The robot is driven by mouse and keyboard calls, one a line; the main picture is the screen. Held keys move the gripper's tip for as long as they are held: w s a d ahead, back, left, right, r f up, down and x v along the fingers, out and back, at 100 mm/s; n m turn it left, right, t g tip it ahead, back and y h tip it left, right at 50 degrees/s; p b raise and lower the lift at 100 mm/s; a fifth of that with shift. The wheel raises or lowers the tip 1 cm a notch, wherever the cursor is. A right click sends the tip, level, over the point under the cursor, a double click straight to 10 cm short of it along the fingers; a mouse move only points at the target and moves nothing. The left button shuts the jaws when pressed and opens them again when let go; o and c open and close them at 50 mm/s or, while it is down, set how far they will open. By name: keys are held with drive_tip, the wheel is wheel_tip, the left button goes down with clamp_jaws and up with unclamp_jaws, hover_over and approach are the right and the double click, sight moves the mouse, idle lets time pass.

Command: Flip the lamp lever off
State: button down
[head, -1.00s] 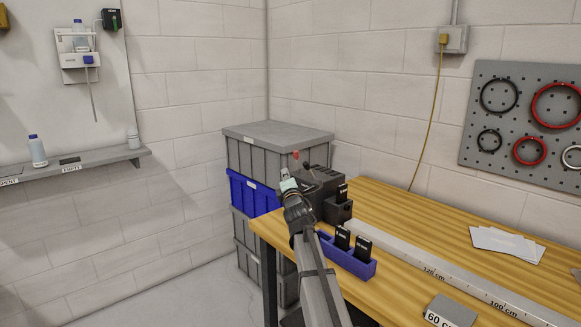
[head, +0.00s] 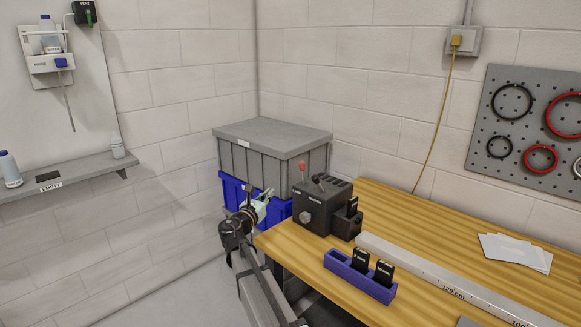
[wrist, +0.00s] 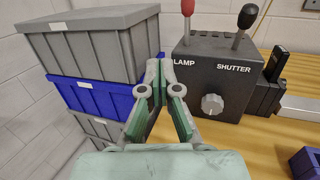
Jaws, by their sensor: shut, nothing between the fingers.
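The lamp lever has a red knob (head: 301,167) and stands up from the left of the dark control box (head: 318,207). In the wrist view the red knob (wrist: 187,7) is above the word LAMP, cut by the top edge, its shaft roughly upright. A black-knobbed lever (wrist: 246,17) stands beside it over the word SHUTTER. My gripper (head: 267,193) is left of the box, below the red knob and apart from it. In the wrist view my gripper (wrist: 161,65) has its fingertips together, empty, left of the box's front face.
Grey and blue crates (head: 272,146) are stacked left of and behind the box. A blue holder (head: 359,277) with black pieces and a long metal ruler (head: 440,284) lie on the wooden bench (head: 400,216). A small black holder (wrist: 267,95) adjoins the box's right side.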

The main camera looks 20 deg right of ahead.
sight(301, 167)
drive_tip(key=shift+s+d+r+m+g+h, duration=0.25)
drive_tip(key=shift+s+d+r+g+h, duration=0.2)
drive_tip(key=shift+s+h, duration=0.15)
drive_tip(key=shift+s+d+r+m+g+h, duration=0.25)
drive_tip(key=shift+s+d+r+g+h, duration=0.15)
drive_tip(key=shift+s+h, duration=0.2)
drive_tip(key=shift+w+r, duration=0.1)
drive_tip(key=p+x, duration=0.4)
drive_tip(key=x, duration=1)
drive_tip(key=shift+a, duration=0.1)
